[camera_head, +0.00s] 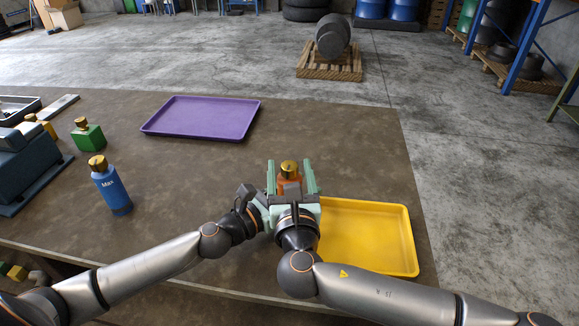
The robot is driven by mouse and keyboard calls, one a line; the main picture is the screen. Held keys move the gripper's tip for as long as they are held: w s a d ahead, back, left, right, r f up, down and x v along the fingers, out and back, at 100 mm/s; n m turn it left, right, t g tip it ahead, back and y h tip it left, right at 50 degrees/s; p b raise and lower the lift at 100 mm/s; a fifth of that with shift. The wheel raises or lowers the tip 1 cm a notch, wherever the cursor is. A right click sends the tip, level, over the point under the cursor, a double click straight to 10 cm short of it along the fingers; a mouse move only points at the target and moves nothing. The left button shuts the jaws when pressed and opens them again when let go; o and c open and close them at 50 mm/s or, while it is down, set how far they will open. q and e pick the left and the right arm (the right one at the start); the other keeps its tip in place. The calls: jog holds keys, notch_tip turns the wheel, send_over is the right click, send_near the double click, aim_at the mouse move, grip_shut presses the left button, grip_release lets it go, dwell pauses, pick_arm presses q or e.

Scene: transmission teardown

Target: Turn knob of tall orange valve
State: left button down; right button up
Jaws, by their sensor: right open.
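The orange valve (289,187) stands near the front of the table, its lower part hidden by my grippers. Its gold knob (289,168) is on top. My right gripper (290,172), with pale green fingers, is open, one finger on each side of the valve and knob, with gaps showing beside the knob. My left gripper (258,205) is at the valve's left side, low down. Its fingertips are hidden behind the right gripper, so I cannot tell if it touches the valve.
A yellow tray (408,238) lies right of the valve. A purple tray (203,118) lies farther back. A blue bottle-shaped valve (112,188) and a green valve (88,137) stand on the left, near a dark blue-grey vise-like block (25,165). The table middle is clear.

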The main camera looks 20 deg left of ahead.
jog(key=shift+w+a, duration=0.2)
jog(key=shift+w, duration=0.2)
jog(key=shift+c, duration=0.3)
grip_shut()
